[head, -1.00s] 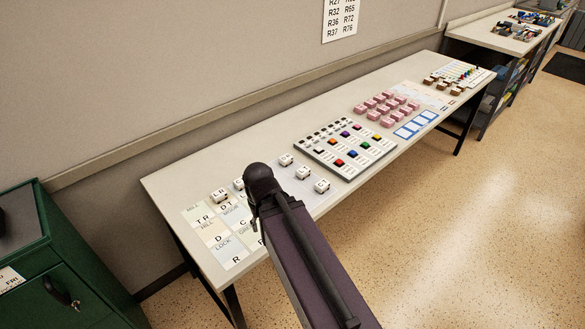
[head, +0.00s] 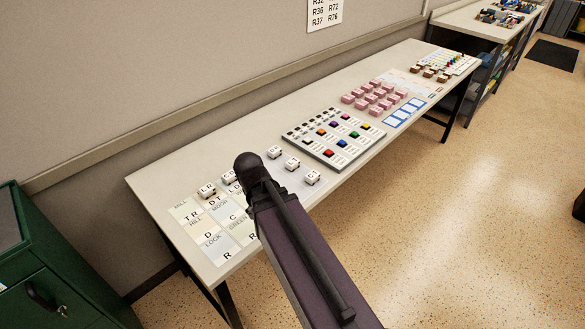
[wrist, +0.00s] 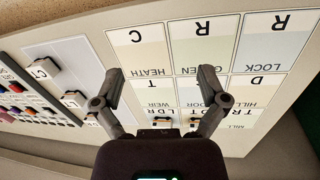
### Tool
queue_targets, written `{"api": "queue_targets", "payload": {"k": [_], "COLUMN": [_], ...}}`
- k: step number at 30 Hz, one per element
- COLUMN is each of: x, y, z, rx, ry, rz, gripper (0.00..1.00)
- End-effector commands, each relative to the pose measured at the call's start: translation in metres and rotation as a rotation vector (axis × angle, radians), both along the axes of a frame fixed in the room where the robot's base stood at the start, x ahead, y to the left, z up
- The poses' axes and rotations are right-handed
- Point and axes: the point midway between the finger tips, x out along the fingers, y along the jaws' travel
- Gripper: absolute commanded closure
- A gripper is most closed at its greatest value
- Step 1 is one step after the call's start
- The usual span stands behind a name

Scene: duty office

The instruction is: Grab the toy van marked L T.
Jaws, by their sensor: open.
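Several small white toy vans with dark letters stand on the long table (head: 160,178). One at the near right (head: 312,177) reads C T in the wrist view (wrist: 42,69). Beside it stands a second van (head: 292,163), also in the wrist view (wrist: 73,97), and then a third (head: 274,152); their letters are too small to read surely. A van reading L R (head: 208,188) stands at the left beside another (head: 230,177). I cannot tell which is L T. My gripper (wrist: 160,75) is open and empty above the lettered cards; my arm hides part of the table in the head view.
Lettered place cards (head: 213,240) cover the table's left end. A grey board with coloured blocks (head: 333,140) lies right of the vans, with pink blocks (head: 372,97) beyond. A green cabinet (head: 50,270) stands at the left, and the wall runs along the back.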

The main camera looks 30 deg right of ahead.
Motion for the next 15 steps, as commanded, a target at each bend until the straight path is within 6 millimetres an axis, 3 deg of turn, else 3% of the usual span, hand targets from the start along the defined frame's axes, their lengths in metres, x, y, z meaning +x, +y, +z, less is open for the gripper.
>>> {"api": "queue_targets", "payload": {"k": [1, 6, 15], "x": [0.011, 0.042, 0.102], "y": [-0.006, -0.03, -0.067], "z": [-0.013, -0.032, -0.05], "rx": [-0.042, -0.223, -0.585], "ry": [-0.002, 0.018, 0.173], "rz": [0.06, 0.315, 0.798], "gripper": [0.07, 0.07, 0.07]}}
